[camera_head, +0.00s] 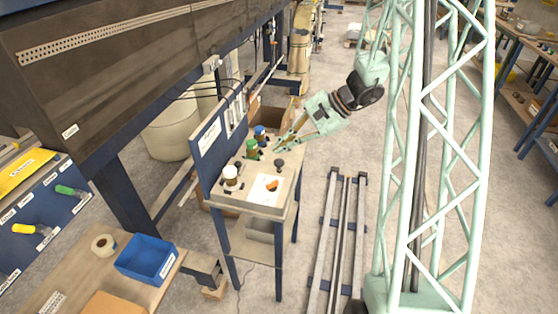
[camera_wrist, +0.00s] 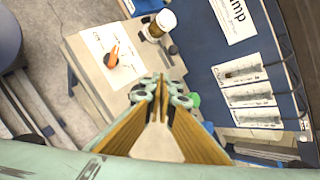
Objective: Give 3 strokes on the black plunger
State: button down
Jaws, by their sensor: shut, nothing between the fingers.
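The black plunger (camera_head: 279,163) shows in the head view as a small dark knob on the stand's top, near its right back side. My gripper (camera_head: 279,147) is shut and empty. Its long tan fingers reach down from the upper right, with the tips just behind and above the knob; I cannot tell whether they touch it. In the wrist view the shut fingertips (camera_wrist: 160,83) point at the stand top (camera_wrist: 88,82). There I cannot make out the plunger for certain; the fingers and their linkage cover part of the top.
A white-capped bottle (camera_head: 231,176), a green-capped bottle (camera_head: 252,149) and a blue-capped one (camera_head: 260,134) line the stand's left side beside the blue panel (camera_head: 207,142). An orange switch (camera_head: 272,185) sits on a white plate in front. Floor rails (camera_head: 337,240) lie to the right.

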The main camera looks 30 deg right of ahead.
jog(key=shift+r+p, duration=0.45)
jog(key=shift+r, duration=0.8)
jog(key=shift+f, duration=0.1)
dwell(1.1)
